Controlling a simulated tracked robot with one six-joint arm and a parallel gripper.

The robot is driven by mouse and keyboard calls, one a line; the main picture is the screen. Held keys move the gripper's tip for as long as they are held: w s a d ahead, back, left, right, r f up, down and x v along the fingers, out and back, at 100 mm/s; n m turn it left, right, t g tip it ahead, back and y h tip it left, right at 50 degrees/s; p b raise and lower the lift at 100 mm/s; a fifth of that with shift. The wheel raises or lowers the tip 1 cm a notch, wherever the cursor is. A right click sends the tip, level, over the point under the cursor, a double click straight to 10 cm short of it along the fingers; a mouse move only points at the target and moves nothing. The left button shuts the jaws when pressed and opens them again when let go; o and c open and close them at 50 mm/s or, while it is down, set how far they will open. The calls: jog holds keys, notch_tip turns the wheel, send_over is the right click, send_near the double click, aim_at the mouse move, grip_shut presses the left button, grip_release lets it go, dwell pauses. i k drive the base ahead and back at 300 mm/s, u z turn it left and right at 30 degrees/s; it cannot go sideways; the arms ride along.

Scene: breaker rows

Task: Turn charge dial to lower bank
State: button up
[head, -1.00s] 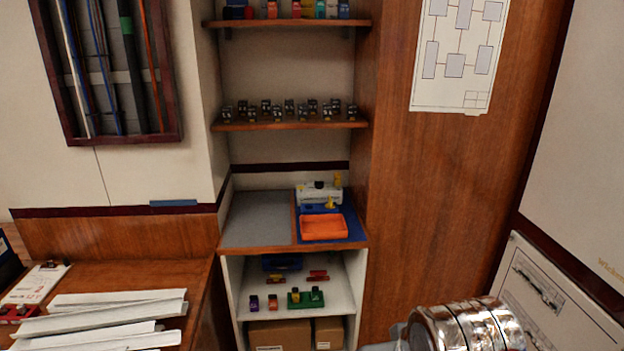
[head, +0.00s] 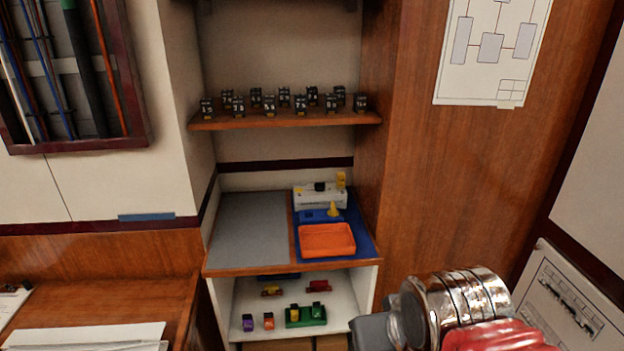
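A white device (head: 318,197) stands at the back of a blue mat (head: 366,240) on the counter in the alcove. It has a small dark part (head: 319,187) on top and a yellow block (head: 341,180) at its right end. A blue piece (head: 315,216) with a yellow cone-like part (head: 333,209) sits in front of it. I cannot tell which of these, if any, is the charge dial; markings are too small to read. A silver and red part of my arm shows at the lower right, well apart from the device. My gripper's fingers are not in view.
An orange tray (head: 327,240) lies in front of the device. A grey mat (head: 250,228) at left is clear. A shelf above (head: 290,120) holds several small black numbered blocks. The lower shelf (head: 345,290) holds small coloured items. A wooden desk (head: 150,300) is at left.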

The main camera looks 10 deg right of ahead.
aim_at(318, 186)
jog(key=i, duration=0.9)
jog(key=z, duration=0.05)
